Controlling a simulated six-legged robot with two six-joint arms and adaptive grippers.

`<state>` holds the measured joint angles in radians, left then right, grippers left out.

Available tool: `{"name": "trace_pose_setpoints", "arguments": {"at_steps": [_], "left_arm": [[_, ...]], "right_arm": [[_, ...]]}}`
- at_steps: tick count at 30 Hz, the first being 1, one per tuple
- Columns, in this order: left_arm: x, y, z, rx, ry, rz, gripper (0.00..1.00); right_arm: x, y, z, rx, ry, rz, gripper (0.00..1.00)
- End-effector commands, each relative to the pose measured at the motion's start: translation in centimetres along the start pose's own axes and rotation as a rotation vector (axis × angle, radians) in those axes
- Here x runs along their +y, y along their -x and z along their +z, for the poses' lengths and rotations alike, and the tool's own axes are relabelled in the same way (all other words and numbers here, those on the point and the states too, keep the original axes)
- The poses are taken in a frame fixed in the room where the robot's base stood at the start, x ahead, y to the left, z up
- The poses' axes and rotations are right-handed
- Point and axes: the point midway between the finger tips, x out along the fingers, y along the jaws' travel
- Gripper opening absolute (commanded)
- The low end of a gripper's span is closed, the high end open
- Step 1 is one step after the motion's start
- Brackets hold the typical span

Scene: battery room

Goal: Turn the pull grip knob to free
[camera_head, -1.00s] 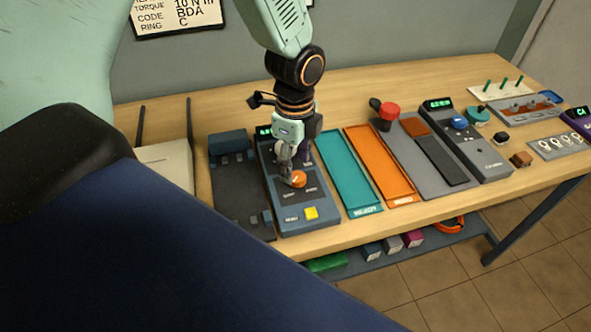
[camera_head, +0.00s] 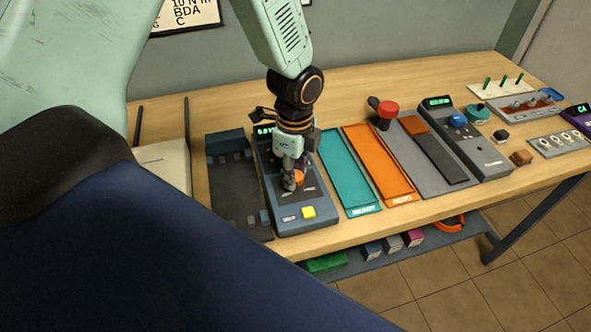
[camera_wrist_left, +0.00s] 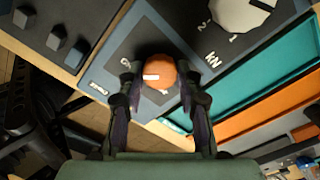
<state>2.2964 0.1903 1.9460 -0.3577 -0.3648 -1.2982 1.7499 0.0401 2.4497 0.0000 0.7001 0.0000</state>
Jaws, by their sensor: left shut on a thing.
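The orange knob (camera_head: 299,177) sits on the blue-grey device (camera_head: 318,224), partly hidden by my left gripper in the head view. In the left wrist view the knob (camera_wrist_left: 158,72) is round with a white mark on its face. My left gripper (camera_head: 290,184) reaches down onto it from above. In the left wrist view my left gripper (camera_wrist_left: 158,80) has one finger on each side of the knob, shut on it. A second, pale grey knob (camera_wrist_left: 240,12) shows on the same panel, with printed digits beside it. My right gripper is not in view.
A yellow button (camera_head: 309,212) sits at the device's front. A teal tray (camera_head: 349,175) and an orange tray (camera_head: 382,165) lie to its right. A dark unit (camera_head: 233,190) stands close on its left. More devices stand further right on the wooden bench.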

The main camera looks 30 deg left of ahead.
Motion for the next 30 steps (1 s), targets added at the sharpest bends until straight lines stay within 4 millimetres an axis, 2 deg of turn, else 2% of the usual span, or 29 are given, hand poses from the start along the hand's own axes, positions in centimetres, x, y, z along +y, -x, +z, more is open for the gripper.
{"name": "trace_pose_setpoints", "arguments": {"at_steps": [1, 8, 20, 30], "left_arm": [[-0.1, 0.1, 0.0, 0.0, -0.001, -0.003, 0.21], [-0.1, 0.1, 0.0, -0.001, -0.001, -0.002, 0.03], [-0.1, 0.3, 0.0, -0.001, 0.102, -0.001, 0.03], [-0.1, 0.4, 0.0, -0.001, 0.393, -0.002, 0.03]], "right_arm": [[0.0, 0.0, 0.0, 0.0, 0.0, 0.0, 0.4], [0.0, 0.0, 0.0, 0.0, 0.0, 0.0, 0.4], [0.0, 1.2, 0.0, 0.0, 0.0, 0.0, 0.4], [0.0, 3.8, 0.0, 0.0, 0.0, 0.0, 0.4]]}}
